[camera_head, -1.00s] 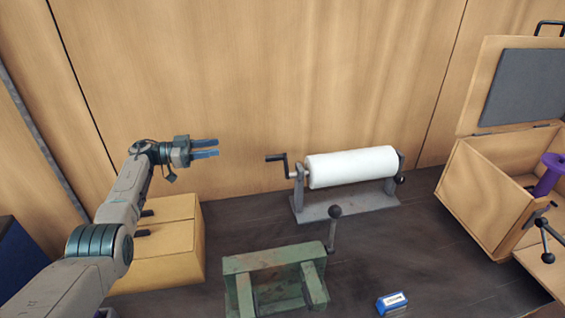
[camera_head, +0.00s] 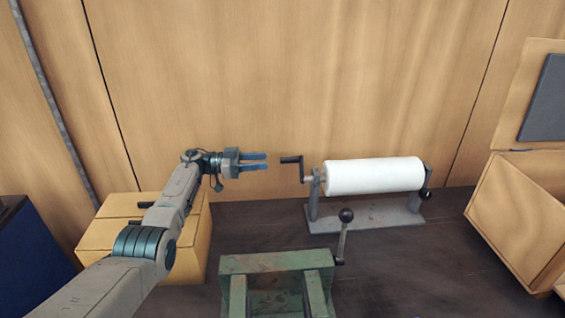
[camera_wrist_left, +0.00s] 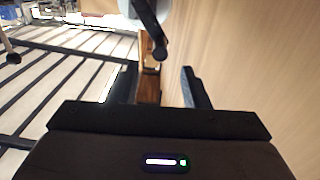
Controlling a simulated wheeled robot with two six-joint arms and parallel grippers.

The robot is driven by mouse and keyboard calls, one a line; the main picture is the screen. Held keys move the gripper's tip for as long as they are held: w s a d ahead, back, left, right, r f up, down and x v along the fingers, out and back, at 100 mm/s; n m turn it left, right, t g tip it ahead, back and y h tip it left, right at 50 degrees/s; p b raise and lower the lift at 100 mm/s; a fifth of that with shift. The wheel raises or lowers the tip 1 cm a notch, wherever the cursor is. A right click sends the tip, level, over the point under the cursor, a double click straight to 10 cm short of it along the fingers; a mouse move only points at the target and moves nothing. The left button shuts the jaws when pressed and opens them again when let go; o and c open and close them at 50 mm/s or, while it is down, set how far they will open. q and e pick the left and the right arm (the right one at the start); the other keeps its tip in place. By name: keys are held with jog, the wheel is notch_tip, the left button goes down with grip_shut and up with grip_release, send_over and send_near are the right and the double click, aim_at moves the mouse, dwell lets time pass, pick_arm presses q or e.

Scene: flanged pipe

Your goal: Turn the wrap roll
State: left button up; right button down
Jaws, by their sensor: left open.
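The white wrap roll (camera_head: 375,176) lies level in a grey stand (camera_head: 365,220) near the back wall. Its black crank (camera_head: 301,172) is at the stand's left end, with the grip pointing left. My right gripper is out of view.
A green metal fixture (camera_head: 277,264) with a black-knobbed lever (camera_head: 344,235) stands in front. A yellow box (camera_head: 115,235) is below my left arm. An open wooden case (camera_head: 515,225) is at right. The wooden wall (camera_head: 250,80) is close behind.

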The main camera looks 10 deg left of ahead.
aim_at(282, 160)
pick_arm(q)
jog(key=d, duration=0.3)
jog(key=w+d+b, duration=0.1)
jog(key=d, duration=0.2)
jog(key=shift+w+d+f+b, duration=0.1)
jog(key=shift+w+f+b, duration=0.05)
jog(key=shift+b, duration=0.15)
jog(key=shift+w+d, duration=0.1)
jog(key=shift+d, duration=0.4)
grip_shut()
